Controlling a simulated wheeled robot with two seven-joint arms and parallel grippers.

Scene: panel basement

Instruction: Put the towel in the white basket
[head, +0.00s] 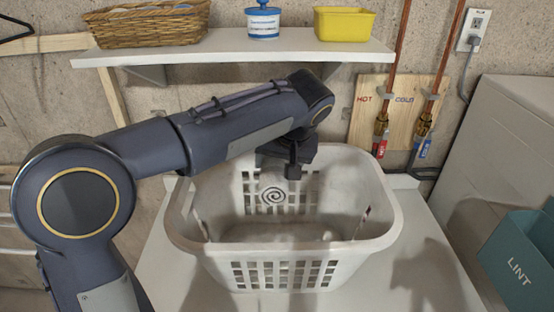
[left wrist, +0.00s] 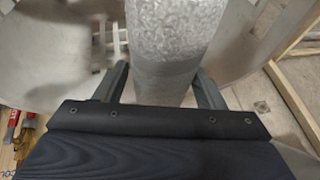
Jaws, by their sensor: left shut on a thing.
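The white basket (head: 380,215) stands on a white surface in the middle of the head view, with slotted walls and an open top. The towel (head: 275,197) is a pale grey roll; its spiral end shows within the basket's outline. My left gripper (head: 293,170) reaches over the basket's back part, pointing down. In the left wrist view the towel (left wrist: 172,50) runs between the two fingers, and my left gripper is shut on it. I cannot tell whether the towel touches the basket's floor. My right gripper is not in view.
A shelf (head: 230,48) above holds a wicker basket (head: 150,24), a blue-and-white canister (head: 262,22) and a yellow bin (head: 343,23). Hot and cold pipes (head: 382,135) run behind on the right. A teal lint bin (head: 515,262) is at the right edge.

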